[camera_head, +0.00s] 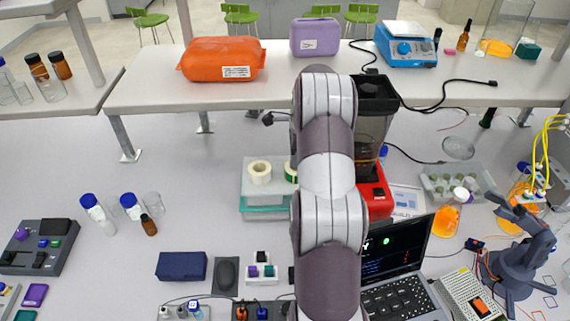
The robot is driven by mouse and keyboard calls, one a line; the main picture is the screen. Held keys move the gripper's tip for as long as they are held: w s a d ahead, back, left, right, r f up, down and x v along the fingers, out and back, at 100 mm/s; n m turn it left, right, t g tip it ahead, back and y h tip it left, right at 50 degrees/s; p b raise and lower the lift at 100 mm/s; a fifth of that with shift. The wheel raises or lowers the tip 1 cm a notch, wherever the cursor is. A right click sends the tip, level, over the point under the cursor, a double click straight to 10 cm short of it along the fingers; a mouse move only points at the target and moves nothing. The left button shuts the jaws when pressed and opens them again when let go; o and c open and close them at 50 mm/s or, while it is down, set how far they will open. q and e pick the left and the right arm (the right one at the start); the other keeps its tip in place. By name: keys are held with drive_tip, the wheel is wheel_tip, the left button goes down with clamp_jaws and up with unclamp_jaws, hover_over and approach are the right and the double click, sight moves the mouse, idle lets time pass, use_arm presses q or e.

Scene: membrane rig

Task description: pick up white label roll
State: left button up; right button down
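The white label roll (260,172) is a cream-white ring with an open centre. It lies on the left part of a pale teal tray (262,213), left of my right arm. A green-edged roll (290,171) sits beside it, partly hidden by the arm. My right arm rises through the middle of the view and covers the right part of the tray. I cannot make out the fingers of my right gripper, nor anything held in it. My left gripper does not show.
A red-based machine (376,194) with a dark top stands right of the arm, partly hidden. A laptop (400,262) is at lower right. An orange case (221,60) lies on the raised bench behind.

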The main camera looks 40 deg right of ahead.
drive_tip(key=c, duration=1.9)
unclamp_jaws()
drive_tip(key=shift+s+r, duration=0.1)
drive_tip(key=o, duration=1.5)
